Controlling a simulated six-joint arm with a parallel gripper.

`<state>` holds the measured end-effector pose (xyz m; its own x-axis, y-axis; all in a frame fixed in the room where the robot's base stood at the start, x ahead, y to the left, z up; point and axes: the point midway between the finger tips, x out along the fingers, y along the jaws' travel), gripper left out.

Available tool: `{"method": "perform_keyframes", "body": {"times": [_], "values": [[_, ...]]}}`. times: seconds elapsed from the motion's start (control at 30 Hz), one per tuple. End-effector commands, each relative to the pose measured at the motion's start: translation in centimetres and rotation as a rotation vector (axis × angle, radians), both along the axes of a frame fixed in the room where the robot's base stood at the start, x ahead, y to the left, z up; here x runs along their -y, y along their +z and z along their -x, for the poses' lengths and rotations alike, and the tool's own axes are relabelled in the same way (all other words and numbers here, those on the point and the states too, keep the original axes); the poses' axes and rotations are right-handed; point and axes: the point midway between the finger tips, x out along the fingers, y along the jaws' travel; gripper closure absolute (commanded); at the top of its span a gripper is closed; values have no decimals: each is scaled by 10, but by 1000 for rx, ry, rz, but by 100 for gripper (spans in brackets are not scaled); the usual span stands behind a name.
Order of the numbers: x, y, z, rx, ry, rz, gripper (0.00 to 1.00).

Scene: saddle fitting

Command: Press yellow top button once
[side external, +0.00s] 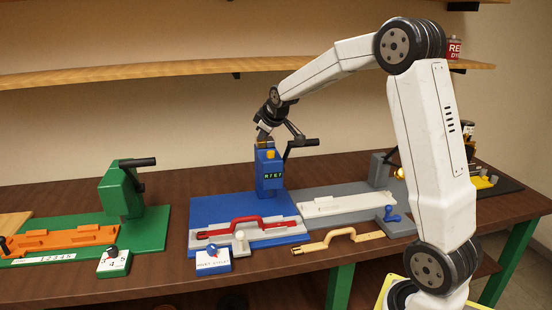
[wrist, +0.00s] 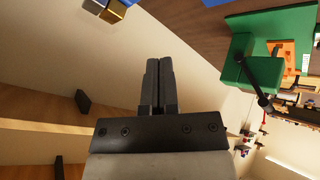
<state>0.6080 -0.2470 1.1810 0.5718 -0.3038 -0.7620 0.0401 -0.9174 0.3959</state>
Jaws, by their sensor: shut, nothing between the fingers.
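A blue machine (side external: 269,174) with a small display stands on a blue base plate at the middle of the bench. A yellow block (wrist: 117,9) shows at the top edge there, left of the fingertips.
A green machine (side external: 118,194) with a black lever stands at the left. A red handle (side external: 240,227) lies in a grey fixture before the blue machine, and a tan handle (side external: 340,238) lies to the right. A wooden shelf (side external: 130,75) runs along the wall behind.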

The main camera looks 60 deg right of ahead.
Motion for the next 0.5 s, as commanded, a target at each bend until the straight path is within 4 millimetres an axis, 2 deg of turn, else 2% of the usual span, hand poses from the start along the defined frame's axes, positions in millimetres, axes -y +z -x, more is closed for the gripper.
{"method": "perform_keyframes", "body": {"times": [0.03, 0.2, 0.33, 0.5], "values": [[15, 7, -3, 10, -3, 23, 100], [49, 25, -9, 29, -3, 87, 100], [63, 33, -11, 35, -2, 114, 100], [68, 36, -12, 38, -1, 125, 100]]}}
